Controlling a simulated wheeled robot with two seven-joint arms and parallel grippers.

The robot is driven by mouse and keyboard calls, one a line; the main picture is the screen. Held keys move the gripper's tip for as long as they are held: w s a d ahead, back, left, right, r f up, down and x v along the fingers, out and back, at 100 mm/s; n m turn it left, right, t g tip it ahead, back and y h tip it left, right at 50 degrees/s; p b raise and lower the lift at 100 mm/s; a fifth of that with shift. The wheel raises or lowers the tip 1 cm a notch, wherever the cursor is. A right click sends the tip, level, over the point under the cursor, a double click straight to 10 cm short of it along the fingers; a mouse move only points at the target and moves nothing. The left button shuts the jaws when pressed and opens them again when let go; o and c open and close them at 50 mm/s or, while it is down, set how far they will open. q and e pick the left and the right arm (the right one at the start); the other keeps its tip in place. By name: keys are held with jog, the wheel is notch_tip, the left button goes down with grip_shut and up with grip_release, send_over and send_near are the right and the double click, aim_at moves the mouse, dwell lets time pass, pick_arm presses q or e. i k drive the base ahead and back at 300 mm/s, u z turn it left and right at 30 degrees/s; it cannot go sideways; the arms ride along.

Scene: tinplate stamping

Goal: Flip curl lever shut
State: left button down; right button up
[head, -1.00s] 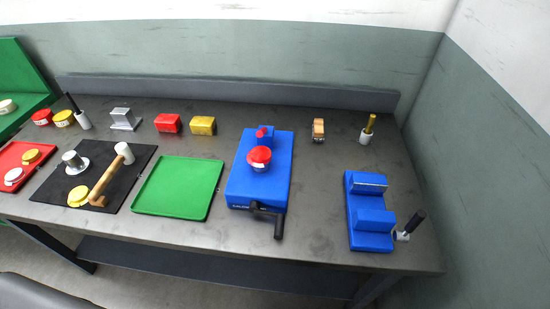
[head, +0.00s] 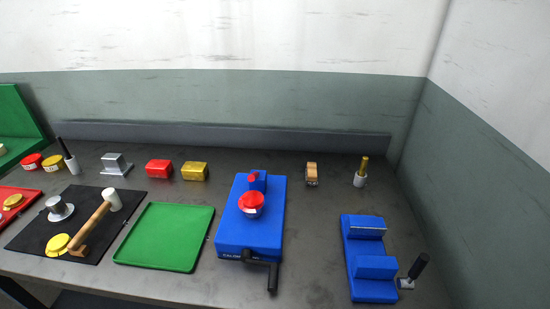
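Two blue machines stand on the grey bench. The one at the right (head: 367,262) has two raised blue blocks and a lever with a black handle (head: 419,267) on its right side; the handle tilts up and to the right. The middle blue machine (head: 236,232) carries a red-topped round piece (head: 251,204) and a black crank (head: 271,274) at its front edge. I cannot read its label clearly. Neither of my grippers shows in the head view.
A green tray (head: 165,237) lies left of the middle machine. A black mat (head: 35,233) holds a mallet (head: 92,227). Bench between the machines is clear.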

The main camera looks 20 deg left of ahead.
aim_at(253, 177)
jog(key=z, duration=1.3)
jog(key=k, duration=1.35)
jog(key=u, duration=0.8)
